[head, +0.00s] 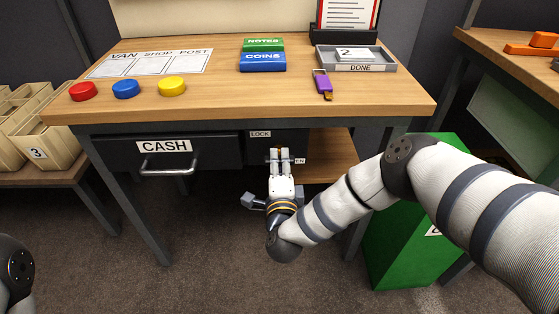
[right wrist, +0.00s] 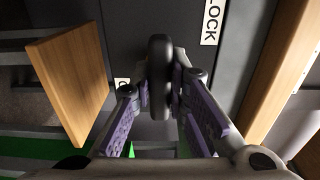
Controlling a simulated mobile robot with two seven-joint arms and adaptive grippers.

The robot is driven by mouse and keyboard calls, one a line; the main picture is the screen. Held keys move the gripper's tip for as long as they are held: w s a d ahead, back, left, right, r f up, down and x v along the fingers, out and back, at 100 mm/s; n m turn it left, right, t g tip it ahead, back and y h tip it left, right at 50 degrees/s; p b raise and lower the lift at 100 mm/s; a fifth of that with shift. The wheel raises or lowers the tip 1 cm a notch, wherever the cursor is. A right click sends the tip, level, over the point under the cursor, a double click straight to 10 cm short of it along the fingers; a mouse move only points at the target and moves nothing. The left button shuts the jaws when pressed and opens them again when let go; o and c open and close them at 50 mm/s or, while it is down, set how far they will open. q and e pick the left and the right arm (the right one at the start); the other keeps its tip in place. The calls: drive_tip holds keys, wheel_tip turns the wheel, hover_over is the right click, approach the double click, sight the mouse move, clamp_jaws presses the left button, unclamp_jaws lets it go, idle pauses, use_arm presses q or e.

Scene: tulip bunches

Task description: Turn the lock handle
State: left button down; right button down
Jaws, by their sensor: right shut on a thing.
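The lock handle (right wrist: 160,75) is a dark, rounded bar in the right wrist view. It stands out from a dark grey panel (right wrist: 194,40). My right gripper (head: 279,155) is shut on it, with a purple-padded finger on each side in the right wrist view. In the head view the gripper mostly hides the handle. A white LOCK label (head: 260,133) is on the panel above and left of the gripper. A second label (head: 299,160), ending in EN, is partly hidden at its right. My left gripper is not in view.
A CASH drawer (head: 190,157) with a metal pull is left of the panel, under the wooden tabletop (head: 225,92). An open wooden shelf (head: 335,160) is right of the panel. A green bin (head: 400,245) stands on the floor at the right, beneath my right arm.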

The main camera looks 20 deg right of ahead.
drive_tip(key=shift+n, duration=0.3)
drive_tip(key=n, duration=0.2)
drive_tip(key=shift+r+n+p, duration=0.1)
drive_tip(key=shift+n+p, duration=0.2)
drive_tip(key=shift+n, duration=0.1)
drive_tip(key=n, duration=0.5)
drive_tip(key=shift+p, duration=0.3)
drive_tip(key=n, duration=0.5)
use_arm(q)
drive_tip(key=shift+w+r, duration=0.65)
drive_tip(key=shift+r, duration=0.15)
use_arm(e)
drive_tip(key=shift+n, duration=2.2)
drive_tip(key=c, duration=1.6)
unclamp_jaws()
drive_tip(key=shift+o, duration=0.2)
